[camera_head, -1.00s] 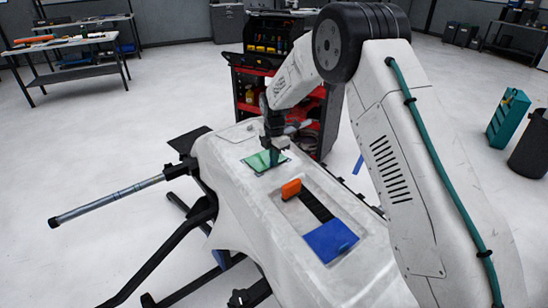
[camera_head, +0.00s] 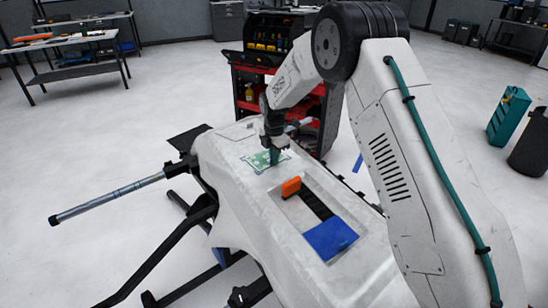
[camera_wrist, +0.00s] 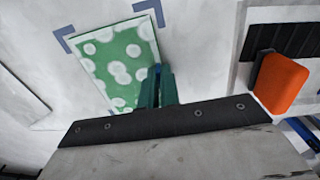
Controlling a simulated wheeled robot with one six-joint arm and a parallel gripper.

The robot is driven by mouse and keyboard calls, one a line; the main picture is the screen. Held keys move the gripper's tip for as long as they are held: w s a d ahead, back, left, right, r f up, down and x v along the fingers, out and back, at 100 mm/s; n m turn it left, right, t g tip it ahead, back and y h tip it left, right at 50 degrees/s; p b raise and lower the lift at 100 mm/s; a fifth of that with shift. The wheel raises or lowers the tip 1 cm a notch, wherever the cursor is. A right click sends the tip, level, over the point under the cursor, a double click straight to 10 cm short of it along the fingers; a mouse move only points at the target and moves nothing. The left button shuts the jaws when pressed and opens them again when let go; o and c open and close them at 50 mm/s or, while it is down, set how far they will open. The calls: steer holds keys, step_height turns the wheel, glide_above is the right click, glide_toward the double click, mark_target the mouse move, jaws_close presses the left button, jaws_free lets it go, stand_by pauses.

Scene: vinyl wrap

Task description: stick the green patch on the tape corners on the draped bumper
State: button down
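The green patch (camera_head: 262,161) lies on the pale draped bumper (camera_head: 240,212), near its far end. In the wrist view the patch (camera_wrist: 118,62) shows many white blotches. Dark blue tape corners show just outside its upper left (camera_wrist: 62,40) and upper right (camera_wrist: 150,12); another bit of blue shows behind my fingers, and the fourth corner is not clear. My gripper (camera_head: 275,157) points down at the patch's right edge. In the wrist view its teal fingers (camera_wrist: 158,90) are close together; whether they pinch the patch edge is hidden.
An orange block (camera_head: 291,187), a black strip (camera_head: 317,206) and a blue sheet (camera_head: 330,239) lie on the bumper, right of the patch. A red tool cart (camera_head: 328,120) stands behind. A bar (camera_head: 110,202) sticks out left. A teal bin (camera_head: 508,118) stands at right.

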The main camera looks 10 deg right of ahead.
steer(key=shift+f, duration=0.1)
steer(key=c, duration=1.6)
jaws_free()
steer(key=shift+o, duration=0.2)
steer(key=shift+r, duration=3.95)
